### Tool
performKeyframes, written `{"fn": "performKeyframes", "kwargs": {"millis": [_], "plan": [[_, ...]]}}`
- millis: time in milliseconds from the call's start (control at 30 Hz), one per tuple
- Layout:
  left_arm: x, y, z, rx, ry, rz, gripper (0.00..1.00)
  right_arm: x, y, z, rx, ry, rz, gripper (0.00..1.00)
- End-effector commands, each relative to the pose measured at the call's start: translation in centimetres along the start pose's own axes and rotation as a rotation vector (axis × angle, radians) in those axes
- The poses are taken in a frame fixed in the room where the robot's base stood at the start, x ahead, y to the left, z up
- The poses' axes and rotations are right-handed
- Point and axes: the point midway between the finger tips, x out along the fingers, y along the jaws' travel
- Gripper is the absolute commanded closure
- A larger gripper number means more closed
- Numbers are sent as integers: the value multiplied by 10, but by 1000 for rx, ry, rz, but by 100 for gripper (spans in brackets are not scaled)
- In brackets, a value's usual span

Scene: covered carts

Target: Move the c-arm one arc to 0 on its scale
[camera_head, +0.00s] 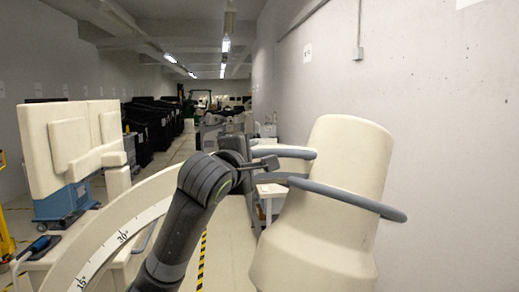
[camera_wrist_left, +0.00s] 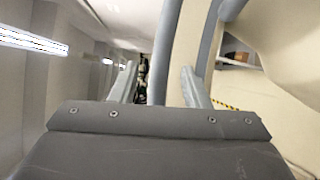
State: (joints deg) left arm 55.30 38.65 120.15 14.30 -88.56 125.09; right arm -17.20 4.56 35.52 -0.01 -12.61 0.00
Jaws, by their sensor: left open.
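My left gripper (camera_head: 274,164) is open at the left side of the head, close to these rails. In the left wrist view, a grey rail (camera_wrist_left: 167,50) runs between the open fingers; I cannot tell whether they touch it. My right gripper is not in view.
A cream machine on a blue base (camera_head: 66,200) is at left, with a yellow frame at the left edge. Dark covered carts (camera_head: 152,125) line the aisle behind. Yellow-black floor tape (camera_head: 202,258) shows beside my arm.

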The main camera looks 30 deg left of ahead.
Motion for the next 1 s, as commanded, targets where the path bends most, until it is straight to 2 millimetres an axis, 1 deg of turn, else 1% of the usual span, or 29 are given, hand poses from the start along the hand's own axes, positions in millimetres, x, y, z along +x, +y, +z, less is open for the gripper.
{"fn": "performKeyframes", "kwargs": {"millis": [33, 300, 500, 700, 933, 967, 1000], "plan": [[5, 1, 0, -2, 1, -4, 58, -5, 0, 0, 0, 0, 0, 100], [29, 1, 0, -1, 1, -3, 58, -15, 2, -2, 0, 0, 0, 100], [40, 0, 0, 0, 1, -2, 58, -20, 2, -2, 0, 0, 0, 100], [44, 0, 0, 1, 1, -1, 58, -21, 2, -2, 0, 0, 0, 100], [44, -1, 0, 1, 1, -1, 58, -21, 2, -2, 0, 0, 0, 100], [44, -1, 0, 1, 1, 0, 59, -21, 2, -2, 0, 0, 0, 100], [44, -1, 0, 1, 1, 0, 64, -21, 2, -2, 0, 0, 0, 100]]}}
